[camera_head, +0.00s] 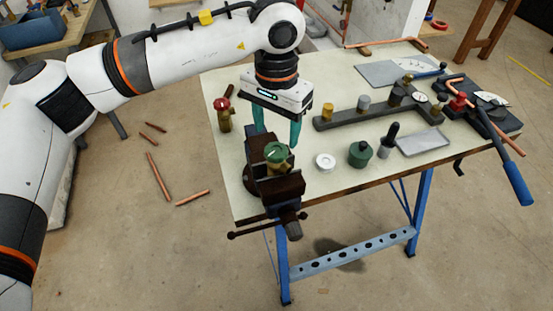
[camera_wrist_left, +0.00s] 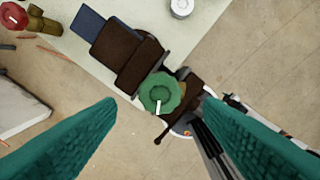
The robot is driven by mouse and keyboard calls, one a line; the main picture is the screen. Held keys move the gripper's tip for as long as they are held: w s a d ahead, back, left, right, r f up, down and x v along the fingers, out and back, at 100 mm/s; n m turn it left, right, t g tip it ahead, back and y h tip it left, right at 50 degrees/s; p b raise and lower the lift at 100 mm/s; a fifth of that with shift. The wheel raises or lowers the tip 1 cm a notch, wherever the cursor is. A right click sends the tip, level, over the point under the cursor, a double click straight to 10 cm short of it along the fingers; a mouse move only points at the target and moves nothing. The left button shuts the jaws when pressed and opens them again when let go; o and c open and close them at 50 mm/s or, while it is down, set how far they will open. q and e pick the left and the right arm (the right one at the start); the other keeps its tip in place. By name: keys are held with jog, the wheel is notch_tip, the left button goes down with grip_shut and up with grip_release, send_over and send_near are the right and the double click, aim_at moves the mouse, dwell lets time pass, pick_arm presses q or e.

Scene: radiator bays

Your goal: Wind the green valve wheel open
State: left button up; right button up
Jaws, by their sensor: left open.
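The green valve wheel (camera_head: 277,152) has a scalloped rim and a white mark. It sits on a valve in the dark bench vise (camera_head: 275,187) at the table's near left corner. It also shows in the left wrist view (camera_wrist_left: 160,92), with the white mark at its lower edge. My left gripper (camera_head: 277,138) is open and points down just above and behind the wheel in the head view. Its teal fingers (camera_wrist_left: 158,99) appear on either side of the wheel in the wrist view, with nothing between them gripped. My right gripper is out of view.
A red-wheeled brass valve (camera_head: 223,115) stands at the table's left. A white round piece (camera_head: 325,161), a dark green canister (camera_head: 360,153), a grey tray (camera_head: 423,142) and a dark block with fittings (camera_head: 370,112) stand right of the vise. Copper pipes (camera_head: 158,177) lie on the floor.

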aim_at(276, 150)
pick_arm(q)
jog(key=shift+f+m, duration=0.1)
jog(key=shift+m, duration=1)
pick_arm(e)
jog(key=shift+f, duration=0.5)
pick_arm(q)
notch_tip(276, 150, down, 5)
jog(key=b, duration=0.5)
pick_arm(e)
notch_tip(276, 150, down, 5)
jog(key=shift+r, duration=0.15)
